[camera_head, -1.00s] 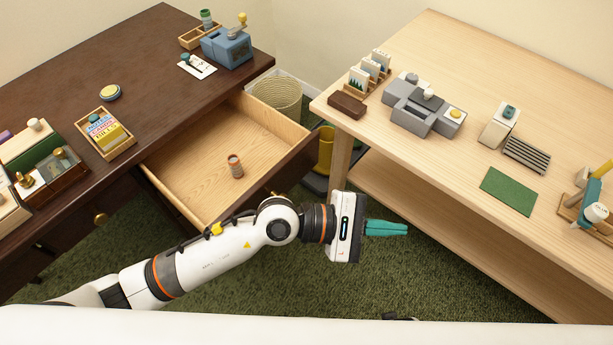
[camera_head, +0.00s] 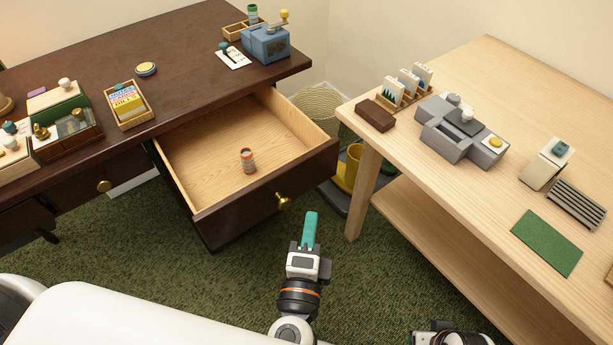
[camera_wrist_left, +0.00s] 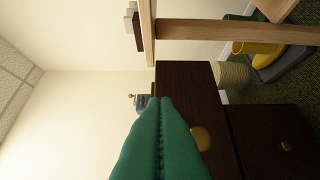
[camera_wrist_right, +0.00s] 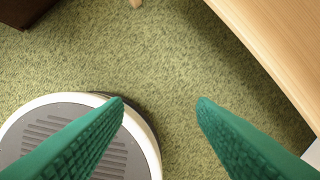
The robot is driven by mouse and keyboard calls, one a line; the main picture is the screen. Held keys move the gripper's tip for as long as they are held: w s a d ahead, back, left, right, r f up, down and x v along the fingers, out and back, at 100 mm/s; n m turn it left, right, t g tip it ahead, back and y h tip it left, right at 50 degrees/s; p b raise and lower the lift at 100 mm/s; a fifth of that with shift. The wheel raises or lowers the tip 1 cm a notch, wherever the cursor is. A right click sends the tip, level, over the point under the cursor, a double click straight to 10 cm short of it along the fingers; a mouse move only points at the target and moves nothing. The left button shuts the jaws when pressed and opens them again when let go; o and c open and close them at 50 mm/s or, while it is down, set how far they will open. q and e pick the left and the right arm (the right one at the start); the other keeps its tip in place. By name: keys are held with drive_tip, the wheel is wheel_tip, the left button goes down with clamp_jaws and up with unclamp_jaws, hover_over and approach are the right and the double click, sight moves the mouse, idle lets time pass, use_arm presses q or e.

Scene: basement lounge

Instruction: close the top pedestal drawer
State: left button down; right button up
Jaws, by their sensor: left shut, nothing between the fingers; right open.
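My right gripper (camera_wrist_right: 161,101) is open and empty above the carpet.
The dark desk (camera_head: 190,50) carries a blue grinder-like box (camera_head: 266,43) and trays. A pale wooden table (camera_head: 485,80) stands to the right, its leg (camera_head: 362,190) near the drawer's corner. A yellow bin (camera_head: 348,172) stands between them. Green carpet before the drawer is clear.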

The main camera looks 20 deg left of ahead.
use_arm(q)
drive_tip(key=p, duration=0.2)
approach(302, 164)
drive_tip(key=w+d, duration=0.3)
drive_tip(key=w, duration=0.1)
drive_tip(key=shift+w+a+f, duration=0.15)
drive_tip(key=shift+w+a, duration=1.2)
drive_tip(key=shift+a, duration=0.1)
use_arm(e)
wheel_tip(302, 164, down, 9)
drive_tip(key=shift+s+g, duration=0.3)
drive_tip(key=shift+s, duration=0.15)
